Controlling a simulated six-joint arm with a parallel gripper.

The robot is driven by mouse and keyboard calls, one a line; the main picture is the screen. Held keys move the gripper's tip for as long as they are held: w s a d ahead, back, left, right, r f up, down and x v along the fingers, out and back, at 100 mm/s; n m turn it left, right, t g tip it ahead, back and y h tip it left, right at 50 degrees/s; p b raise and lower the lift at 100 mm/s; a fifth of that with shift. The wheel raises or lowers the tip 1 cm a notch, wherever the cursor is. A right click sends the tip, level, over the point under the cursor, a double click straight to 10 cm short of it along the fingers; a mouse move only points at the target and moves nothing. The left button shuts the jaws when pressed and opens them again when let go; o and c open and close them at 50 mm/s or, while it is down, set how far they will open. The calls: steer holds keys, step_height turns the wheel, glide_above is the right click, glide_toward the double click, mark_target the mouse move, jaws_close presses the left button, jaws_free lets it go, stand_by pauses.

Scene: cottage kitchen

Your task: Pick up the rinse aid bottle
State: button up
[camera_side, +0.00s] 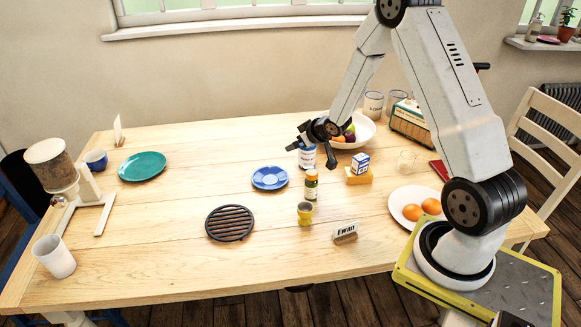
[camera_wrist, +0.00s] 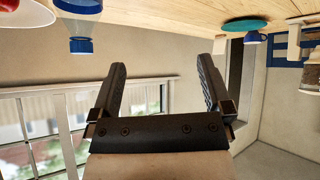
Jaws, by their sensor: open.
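The likely rinse aid bottle (camera_side: 307,157) is blue and white and stands on the wooden table, right below my gripper in the side view. In the wrist view, which is upside down, a clear bottle with a blue cap (camera_wrist: 81,45) shows at the upper left, outside the jaws; it seems to be the same bottle. Its label is too small to read. My gripper (camera_side: 298,137) is open and empty, level with or just above the bottle top. In the wrist view, the two black fingers (camera_wrist: 161,66) stand wide apart with only wall and window behind.
Close by stand a small orange-capped bottle (camera_side: 311,186), a yellow cup (camera_side: 304,218), a blue plate (camera_side: 270,178), a box on a yellow block (camera_side: 359,177) and a fruit bowl (camera_side: 367,130). A black trivet (camera_side: 230,222) lies front left.

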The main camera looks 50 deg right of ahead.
mark_target(314, 148)
steer(key=d+f+t, duration=0.1)
steer(key=d+f, duration=0.1)
steer(key=d, duration=0.1)
steer(key=s+d+f+t, duration=0.1)
steer(key=d+f, duration=0.2)
steer(key=d, duration=0.1)
steer(key=d+f+t, duration=0.1)
steer(key=d+f, duration=0.2)
steer(key=d, duration=0.1)
steer(key=shift+s+t, duration=0.25)
steer(key=shift+t, duration=0.05)
steer(key=shift+s+d+f+t+y, duration=0.3)
steer(key=shift+d+f, duration=0.1)
steer(key=shift+w, duration=0.1)
steer(key=shift+x, duration=1.25)
steer(key=shift+x, duration=2.6)
